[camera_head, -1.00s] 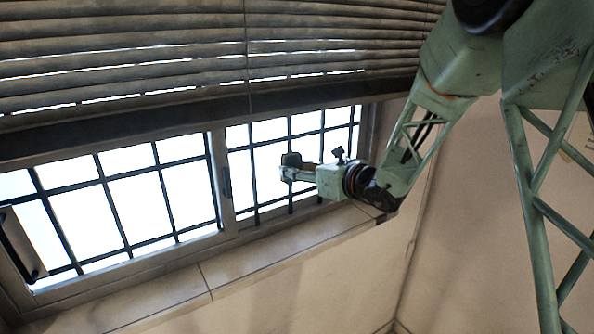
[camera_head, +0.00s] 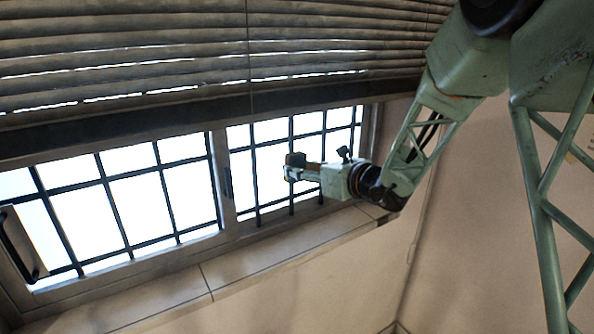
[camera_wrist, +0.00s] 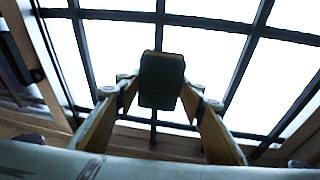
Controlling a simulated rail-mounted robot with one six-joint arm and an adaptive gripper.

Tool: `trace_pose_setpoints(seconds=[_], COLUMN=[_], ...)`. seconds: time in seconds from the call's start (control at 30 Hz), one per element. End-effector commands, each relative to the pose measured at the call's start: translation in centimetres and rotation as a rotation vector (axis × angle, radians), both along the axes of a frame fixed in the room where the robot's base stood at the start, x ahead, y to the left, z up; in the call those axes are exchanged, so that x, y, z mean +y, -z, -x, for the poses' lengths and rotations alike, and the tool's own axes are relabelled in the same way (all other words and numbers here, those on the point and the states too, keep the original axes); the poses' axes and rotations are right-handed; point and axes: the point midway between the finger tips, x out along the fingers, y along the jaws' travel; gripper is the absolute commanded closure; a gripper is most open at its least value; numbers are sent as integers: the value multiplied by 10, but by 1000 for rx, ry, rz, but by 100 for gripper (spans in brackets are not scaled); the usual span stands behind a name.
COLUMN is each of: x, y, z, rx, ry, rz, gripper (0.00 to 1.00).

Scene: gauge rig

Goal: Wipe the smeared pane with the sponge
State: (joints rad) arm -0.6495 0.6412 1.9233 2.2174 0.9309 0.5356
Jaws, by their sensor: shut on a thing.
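My gripper (camera_head: 293,172) reaches toward the right-hand part of the barred window in the head view. In the wrist view its two fingers (camera_wrist: 159,92) are shut on a dark block, the sponge (camera_wrist: 161,78). The sponge shows in the head view only as a small dark shape (camera_head: 295,159) at the fingertips. The window pane (camera_head: 272,176) behind it is bright white, crossed by dark bars. No smear can be made out in the glare. I cannot tell whether the sponge touches the pane.
Slatted blinds (camera_head: 130,60) hang across the top of the window. A frame post (camera_head: 224,185) divides the window, and a dark handle (camera_head: 20,243) is at the far left. A tiled sill (camera_head: 235,272) runs below, bare where visible.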

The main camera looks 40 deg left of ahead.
Motion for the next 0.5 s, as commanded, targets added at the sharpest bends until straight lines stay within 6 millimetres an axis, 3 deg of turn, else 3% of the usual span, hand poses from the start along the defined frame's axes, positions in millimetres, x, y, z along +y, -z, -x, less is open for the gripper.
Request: trace_pose_setpoints(seconds=[0.5], x=[-7], y=[0], z=[-27], rx=[-1], ry=[2], rz=[-1], gripper=[72])
